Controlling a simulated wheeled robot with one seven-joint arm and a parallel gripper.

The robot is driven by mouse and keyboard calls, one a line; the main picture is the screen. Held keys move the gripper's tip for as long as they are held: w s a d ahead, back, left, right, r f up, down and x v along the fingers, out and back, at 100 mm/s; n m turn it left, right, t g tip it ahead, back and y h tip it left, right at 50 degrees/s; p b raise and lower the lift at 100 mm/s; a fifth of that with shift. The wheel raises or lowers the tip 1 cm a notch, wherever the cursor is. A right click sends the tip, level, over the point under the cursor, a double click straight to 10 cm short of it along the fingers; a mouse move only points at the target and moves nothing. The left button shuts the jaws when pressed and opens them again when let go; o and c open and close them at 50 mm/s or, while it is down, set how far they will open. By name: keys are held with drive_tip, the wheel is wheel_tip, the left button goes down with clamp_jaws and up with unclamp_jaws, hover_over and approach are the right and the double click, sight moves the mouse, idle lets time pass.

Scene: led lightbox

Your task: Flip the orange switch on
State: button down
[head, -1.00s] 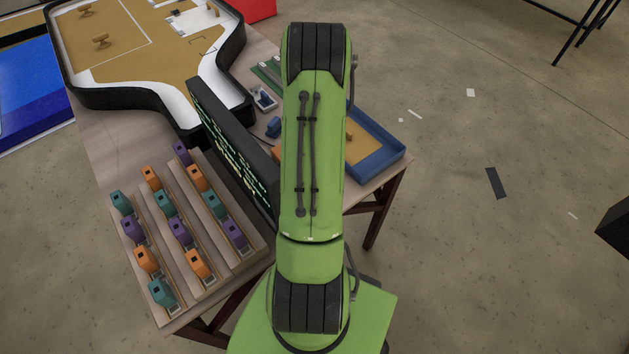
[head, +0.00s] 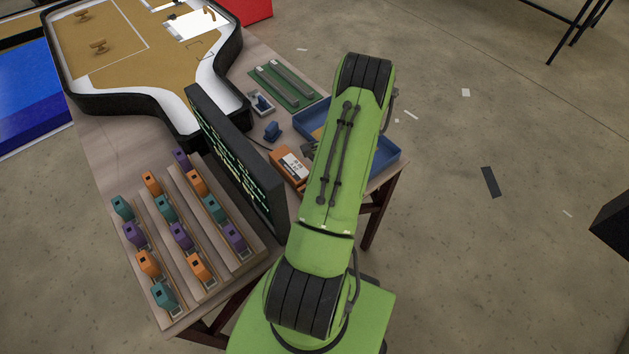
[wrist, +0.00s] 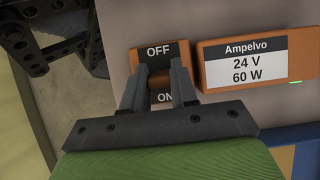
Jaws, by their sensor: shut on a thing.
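The orange switch (wrist: 160,78) shows in the wrist view with an OFF label at its upper end and an ON label at its lower end. My gripper (wrist: 159,70) is shut on the switch's rocker, one finger on each side, between the two labels. The fingers partly hide the ON label and the rocker, so its exact tilt is unclear.
An orange power box (wrist: 243,63) marked 24 V 60 W sits right of the switch; it also shows in the head view (head: 291,168). A dark upright panel (head: 240,150) and a blue tray (head: 388,157) stand nearby. Racks of coloured modules (head: 197,266) are at left.

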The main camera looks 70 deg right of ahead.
drive_tip(key=shift+s+d+f+t+y, duration=0.1)
drive_tip(key=shift+d+t+y, duration=0.2)
drive_tip(key=shift+y, duration=0.3)
drive_tip(key=shift+s+d+t+y, duration=0.15)
drive_tip(key=shift+t+y, duration=0.25)
drive_tip(key=shift+y, duration=0.2)
drive_tip(key=c, duration=0.9)
unclamp_jaws()
drive_tip(key=v, duration=1.5)
drive_tip(key=shift+s+d, duration=0.1)
drive_tip(key=shift+d, duration=0.35)
